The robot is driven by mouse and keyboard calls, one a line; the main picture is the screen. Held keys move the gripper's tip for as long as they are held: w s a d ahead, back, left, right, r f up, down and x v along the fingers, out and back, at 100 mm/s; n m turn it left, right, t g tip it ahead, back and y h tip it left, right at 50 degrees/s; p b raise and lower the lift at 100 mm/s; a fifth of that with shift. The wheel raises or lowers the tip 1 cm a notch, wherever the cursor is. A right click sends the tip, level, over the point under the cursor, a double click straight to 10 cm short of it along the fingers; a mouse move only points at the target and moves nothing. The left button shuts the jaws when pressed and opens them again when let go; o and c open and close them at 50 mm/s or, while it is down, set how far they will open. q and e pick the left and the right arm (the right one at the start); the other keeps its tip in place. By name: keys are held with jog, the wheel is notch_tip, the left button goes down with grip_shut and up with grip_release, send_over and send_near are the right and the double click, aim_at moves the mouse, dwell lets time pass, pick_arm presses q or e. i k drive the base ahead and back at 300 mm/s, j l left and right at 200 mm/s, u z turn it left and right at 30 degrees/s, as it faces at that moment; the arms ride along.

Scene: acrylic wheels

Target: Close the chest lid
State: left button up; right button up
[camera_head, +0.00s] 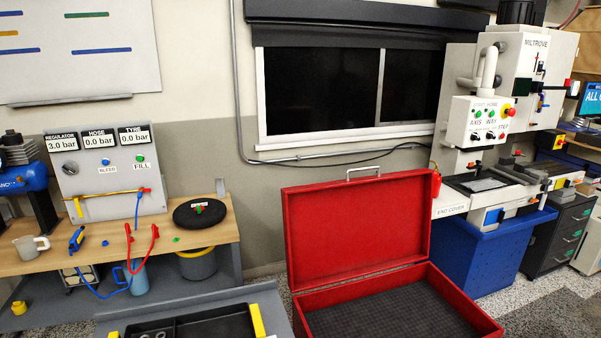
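A red chest (465,307) stands at the bottom centre right, cut off by the lower edge of the head view. Its red lid (357,229) is open and stands up at the back, tilted slightly backward. A pale metal handle (364,171) sits on the lid's top edge. The chest's inside shows a dark, bare floor (395,308). Neither of my grippers shows in this view.
A grey surface with a black tray (190,326) is left of the chest. A wooden bench (230,228) with a regulator panel (105,165) stands at the left. A milling machine on a blue cabinet (480,252) stands behind right. Space above the chest is clear.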

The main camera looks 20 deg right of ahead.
aim_at(337, 231)
jog(key=l+u, duration=0.5)
jog(key=u, duration=0.25)
jog(key=l+u, duration=0.1)
jog(key=l, duration=0.3)
jog(key=k+l, duration=0.15)
jog(key=l, duration=0.2)
jog(key=l+u, duration=0.15)
jog(key=l, duration=0.25)
jog(key=k+l, duration=0.15)
jog(key=l, duration=0.2)
jog(key=k+l+u, duration=0.15)
jog(key=l, duration=0.25)
jog(key=k+l, duration=0.1)
jog(key=l, duration=0.25)
jog(key=u, duration=0.05)
